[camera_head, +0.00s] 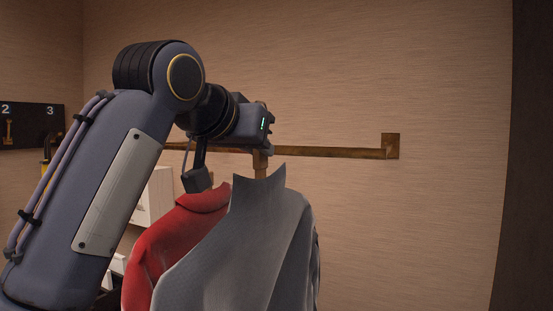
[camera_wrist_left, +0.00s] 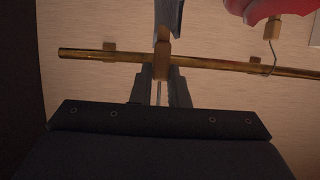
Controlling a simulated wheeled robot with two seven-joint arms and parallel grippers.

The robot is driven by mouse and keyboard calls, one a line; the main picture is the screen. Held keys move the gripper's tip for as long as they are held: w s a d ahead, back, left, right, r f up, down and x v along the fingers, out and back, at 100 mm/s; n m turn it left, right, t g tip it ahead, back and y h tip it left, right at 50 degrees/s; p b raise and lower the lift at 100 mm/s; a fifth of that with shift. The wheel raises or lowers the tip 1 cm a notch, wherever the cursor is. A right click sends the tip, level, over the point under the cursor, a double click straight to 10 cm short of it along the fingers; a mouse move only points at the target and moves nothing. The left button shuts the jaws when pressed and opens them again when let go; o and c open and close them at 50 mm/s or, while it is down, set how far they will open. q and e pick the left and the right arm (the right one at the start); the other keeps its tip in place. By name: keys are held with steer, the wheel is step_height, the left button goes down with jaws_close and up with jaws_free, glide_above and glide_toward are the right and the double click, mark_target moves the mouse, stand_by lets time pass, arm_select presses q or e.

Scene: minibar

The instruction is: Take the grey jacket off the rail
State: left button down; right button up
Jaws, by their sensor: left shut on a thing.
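The grey jacket (camera_head: 240,245) hangs upright in the head view, in front of the red one. Only a sliver of the grey jacket (camera_wrist_left: 169,15) shows at the top of the left wrist view. My left gripper (camera_head: 262,152) is above its collar, shut on the wooden hanger neck (camera_wrist_left: 161,62). A thin metal hook stem shows between the fingers in the wrist view. The brass rail (camera_head: 335,152) runs right by the gripper. Whether the grey jacket's hook still bears on the rail is hidden. My right gripper is not in view.
A red jacket (camera_head: 165,240) hangs close behind the grey one; its hook (camera_wrist_left: 273,55) is over the rail. The rail ends at a wall bracket (camera_head: 390,146). A dark numbered board (camera_head: 30,126) is at left. The space right of the grey jacket looks clear.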

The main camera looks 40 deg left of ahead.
arm_select(q)
steer(key=shift+s+r, duration=0.35)
steer(key=shift+s, duration=0.1)
steer(key=shift+s, duration=0.1)
steer(key=shift+d+r, duration=0.25)
steer(key=shift+r, duration=0.95)
steer(key=shift+a+r, duration=0.1)
steer(key=shift+a, duration=0.1)
steer(key=shift+s+d, duration=0.45)
steer(key=shift+s, duration=1)
steer(key=shift+s+d, duration=0.4)
steer(key=shift+s, duration=1)
steer(key=shift+s+d, duration=0.45)
steer(key=shift+s, duration=1)
